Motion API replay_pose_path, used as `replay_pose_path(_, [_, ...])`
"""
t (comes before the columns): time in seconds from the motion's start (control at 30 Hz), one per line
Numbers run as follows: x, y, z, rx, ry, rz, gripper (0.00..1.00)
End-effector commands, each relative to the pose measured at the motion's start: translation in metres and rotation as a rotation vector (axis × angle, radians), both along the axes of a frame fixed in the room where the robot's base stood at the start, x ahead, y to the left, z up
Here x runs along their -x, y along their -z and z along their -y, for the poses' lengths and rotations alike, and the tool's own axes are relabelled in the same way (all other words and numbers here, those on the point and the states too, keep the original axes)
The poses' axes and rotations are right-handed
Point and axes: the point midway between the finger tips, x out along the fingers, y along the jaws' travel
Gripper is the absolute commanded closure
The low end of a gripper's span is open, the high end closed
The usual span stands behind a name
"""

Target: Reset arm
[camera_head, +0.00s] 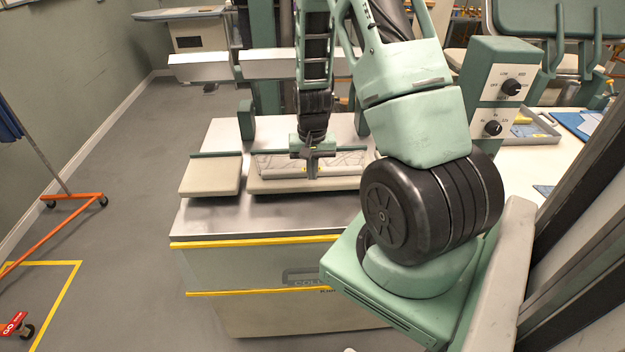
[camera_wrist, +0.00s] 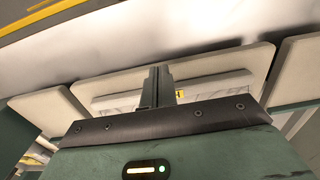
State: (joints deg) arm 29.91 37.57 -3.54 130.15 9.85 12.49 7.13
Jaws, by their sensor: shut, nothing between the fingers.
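My gripper (camera_head: 312,174) hangs pointing down in the middle of the head view, over the padded pressing board of the machine. Its fingers are shut together with nothing visible between them. In the wrist view the closed fingers (camera_wrist: 157,86) stand upright in front of the same board. A flat white, grey-patterned piece (camera_head: 345,163) lies on the board behind the fingers, and it shows in the wrist view (camera_wrist: 215,87) too. Whether the fingertips touch the board or the piece, I cannot tell.
The machine's cream centre pad (camera_head: 335,184) and left pad (camera_head: 212,177) sit on a metal top. A green control box with knobs (camera_head: 505,85) stands at the right, near a white table (camera_head: 520,160). An orange wheeled rail (camera_head: 45,232) stands left; grey floor (camera_head: 130,200) between is clear.

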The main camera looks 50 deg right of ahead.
Motion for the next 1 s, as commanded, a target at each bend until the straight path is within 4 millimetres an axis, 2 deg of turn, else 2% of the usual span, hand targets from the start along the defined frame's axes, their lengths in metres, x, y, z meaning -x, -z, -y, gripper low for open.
replay_pose_path(0.2, [-0.001,-0.033,0.000,0.002,-0.002,0.005,1.00])
replay_pose_path(0.4, [0.000,-0.053,0.000,0.000,-0.001,0.001,1.00])
replay_pose_path(0.8, [0.000,-0.059,-0.002,-0.001,-0.005,0.000,1.00])
replay_pose_path(0.87, [-0.005,-0.061,-0.014,-0.007,-0.039,0.006,1.00])
replay_pose_path(0.97, [-0.018,-0.069,-0.054,-0.023,-0.155,0.021,1.00])
replay_pose_path(1.0, [-0.023,-0.073,-0.078,-0.033,-0.223,0.028,1.00])
